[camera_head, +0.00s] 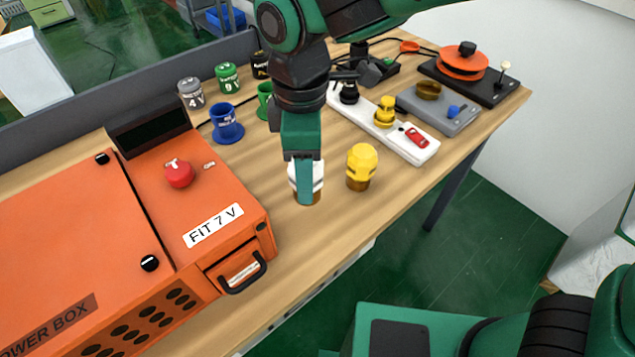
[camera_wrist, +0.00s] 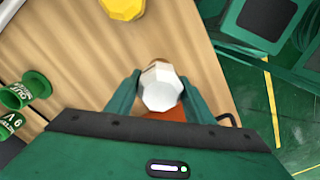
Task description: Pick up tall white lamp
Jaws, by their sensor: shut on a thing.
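The tall white lamp (camera_head: 318,177) is upright, with a white faceted top and a brown base low on the wooden table. My gripper (camera_head: 305,190) points down and is shut on the white lamp, with one green finger in front of it hiding part of it. In the wrist view the white lamp (camera_wrist: 161,88) shows from above between both fingers of my gripper (camera_wrist: 160,95). I cannot tell whether its base touches the table.
A yellow lamp (camera_head: 361,167) stands close at the right. The orange power box (camera_head: 215,205) stands at the left, with blue (camera_head: 226,124) and green cups behind. A white power strip (camera_head: 400,138) lies at the back right. The table's front edge is near.

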